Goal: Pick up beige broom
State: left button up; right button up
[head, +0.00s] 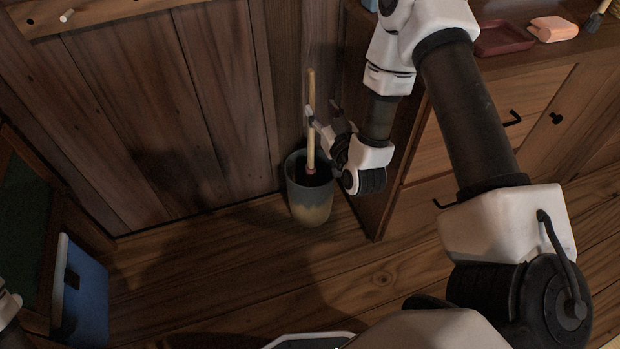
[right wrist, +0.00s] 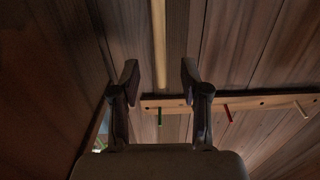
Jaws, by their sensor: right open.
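The beige broom (head: 311,115) stands nearly upright in a dark grey-and-tan pot (head: 309,205) on the wooden floor against the plank wall. Its lower end is hidden inside the pot. My right gripper (head: 322,109) is open beside the upper handle, above the pot's rim. In the right wrist view, the pale handle (right wrist: 159,45) runs down between the two spread fingers of the right gripper (right wrist: 159,80), with room on both sides. My left gripper does not show; only a white piece of my left arm is at the left edge of the head view.
A wooden cabinet (head: 440,140) with dark handles stands close to the right of the pot. A blue panel (head: 82,295) is at lower left. The floor left of the pot is clear.

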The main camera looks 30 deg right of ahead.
aim_at(313, 94)
jog(key=b+x, duration=0.1)
jog(key=x, duration=0.4)
jog(key=b+x, duration=0.1)
jog(key=x, duration=0.2)
jog(key=shift+r+b, duration=0.3)
jog(key=shift+b, duration=0.05)
jog(key=shift+r, duration=0.1)
grip_shut()
